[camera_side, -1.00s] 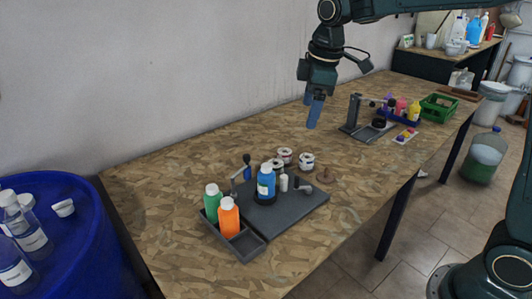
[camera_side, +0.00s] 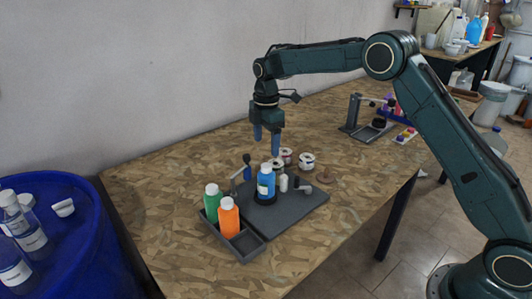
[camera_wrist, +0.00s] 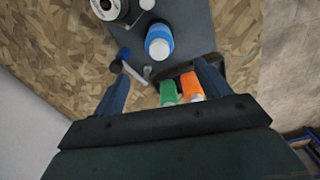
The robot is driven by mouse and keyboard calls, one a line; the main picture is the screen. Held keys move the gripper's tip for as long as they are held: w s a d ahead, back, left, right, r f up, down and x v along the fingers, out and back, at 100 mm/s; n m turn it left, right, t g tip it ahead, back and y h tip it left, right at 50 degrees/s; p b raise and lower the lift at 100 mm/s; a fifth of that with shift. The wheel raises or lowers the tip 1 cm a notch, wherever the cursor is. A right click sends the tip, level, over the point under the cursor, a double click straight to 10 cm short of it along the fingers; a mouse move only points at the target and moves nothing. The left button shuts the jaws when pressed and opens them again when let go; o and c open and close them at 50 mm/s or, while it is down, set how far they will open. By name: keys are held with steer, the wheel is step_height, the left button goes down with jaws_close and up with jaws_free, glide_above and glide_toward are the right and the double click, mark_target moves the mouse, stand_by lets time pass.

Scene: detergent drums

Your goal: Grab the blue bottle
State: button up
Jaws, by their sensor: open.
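The blue bottle (camera_side: 266,183) has a white cap and a white label. It stands upright in a dark round holder on the grey board (camera_side: 300,205). In the wrist view the blue bottle (camera_wrist: 159,42) is at the upper middle, beyond the fingertips. My gripper (camera_side: 266,146) is open and empty, with its blue fingers pointing down. In the side view it is above the bottle and apart from it. In the wrist view the two fingers of my gripper (camera_wrist: 164,72) are spread wide.
A green bottle (camera_side: 213,203) and an orange bottle (camera_side: 229,218) stand in a grey tray (camera_side: 247,245) left of the blue one. A blue-knobbed lever (camera_side: 247,160) and several small jars are close by. The table's front right is clear.

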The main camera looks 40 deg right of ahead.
mark_target(266, 166)
steer(key=shift+w+f, duration=0.1)
steer(key=shift+f, duration=0.1)
steer(key=shift+f, duration=4.25)
steer(key=shift+f, duration=0.1)
steer(key=shift+d+f, duration=0.15)
steer(key=shift+f, duration=2.35)
steer(key=shift+c, duration=0.2)
steer(key=c, duration=1.1)
steer(key=shift+c, duration=0.2)
steer(key=shift+r, duration=0.15)
step_height(266, 166, up, 20)
